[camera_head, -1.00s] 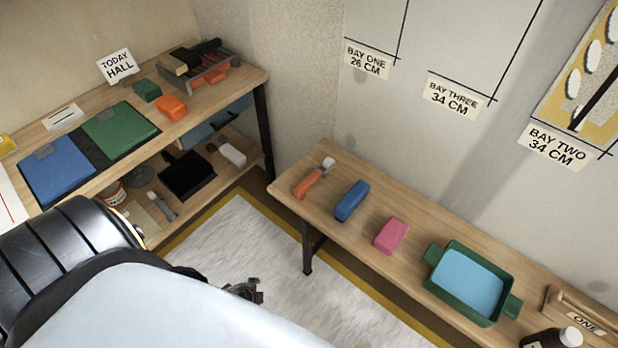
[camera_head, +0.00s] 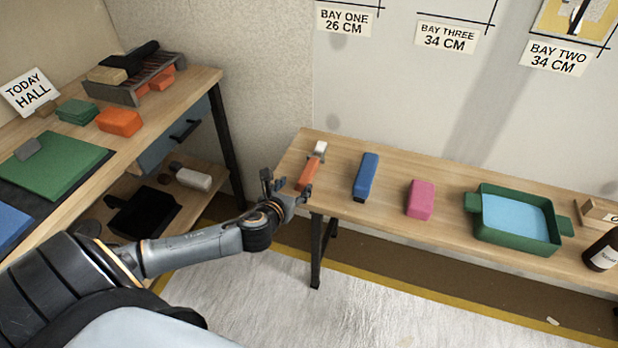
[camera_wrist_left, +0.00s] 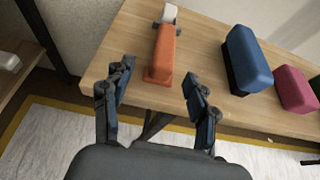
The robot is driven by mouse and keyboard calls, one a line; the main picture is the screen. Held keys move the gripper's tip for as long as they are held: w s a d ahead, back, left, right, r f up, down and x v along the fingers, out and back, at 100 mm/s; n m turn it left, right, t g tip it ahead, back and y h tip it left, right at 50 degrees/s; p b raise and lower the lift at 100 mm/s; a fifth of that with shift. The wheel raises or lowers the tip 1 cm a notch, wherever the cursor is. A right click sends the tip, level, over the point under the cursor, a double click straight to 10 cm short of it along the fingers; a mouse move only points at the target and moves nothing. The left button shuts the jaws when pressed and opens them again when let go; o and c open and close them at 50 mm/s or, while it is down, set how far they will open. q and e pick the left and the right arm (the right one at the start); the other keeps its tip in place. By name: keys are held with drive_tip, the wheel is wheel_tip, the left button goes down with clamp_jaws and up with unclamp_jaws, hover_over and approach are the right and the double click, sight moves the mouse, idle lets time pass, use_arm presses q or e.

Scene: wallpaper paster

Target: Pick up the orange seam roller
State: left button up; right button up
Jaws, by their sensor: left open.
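The orange seam roller (camera_head: 308,172) lies at the left end of the wooden bench, its pale roller head pointing towards the wall and its orange handle towards me. In the left wrist view the seam roller (camera_wrist_left: 161,52) lies ahead of the fingertips, in line with the gap between them. My left gripper (camera_head: 286,188) is open and empty at the front edge of the bench, close to the handle end. In the left wrist view the fingers of the left gripper (camera_wrist_left: 157,82) stand apart on both sides of the handle's near end. My right gripper is not in view.
A blue block (camera_head: 366,177) and a pink block (camera_head: 420,200) lie to the right of the roller. A green tray (camera_head: 487,236) with a blue inside and a dark bottle (camera_head: 603,252) stand further right. A shelf unit (camera_head: 190,100) stands at the left.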

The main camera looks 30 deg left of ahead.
sight(305, 175)
use_arm(q)
drive_tip(key=x, duration=0.4)
drive_tip(key=shift+f+b, duration=0.1)
drive_tip(key=shift+b, duration=0.25)
drive_tip(key=x, duration=0.1)
drive_tip(key=b+x, duration=0.1)
drive_tip(key=x, duration=0.3)
drive_tip(key=shift+w+d, duration=0.15)
drive_tip(key=shift+d, duration=0.25)
drive_tip(key=shift+w+a, duration=0.1)
drive_tip(key=shift+w, duration=0.1)
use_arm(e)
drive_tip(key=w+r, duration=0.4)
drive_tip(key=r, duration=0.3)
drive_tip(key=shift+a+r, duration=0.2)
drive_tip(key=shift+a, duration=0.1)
use_arm(q)
drive_tip(key=shift+c, duration=0.2)
clamp_jaws()
drive_tip(key=shift+r, duration=0.25)
wheel_tip(305, 175, up, 10)
drive_tip(key=p, duration=0.3)
drive_tip(key=shift+f, duration=0.2)
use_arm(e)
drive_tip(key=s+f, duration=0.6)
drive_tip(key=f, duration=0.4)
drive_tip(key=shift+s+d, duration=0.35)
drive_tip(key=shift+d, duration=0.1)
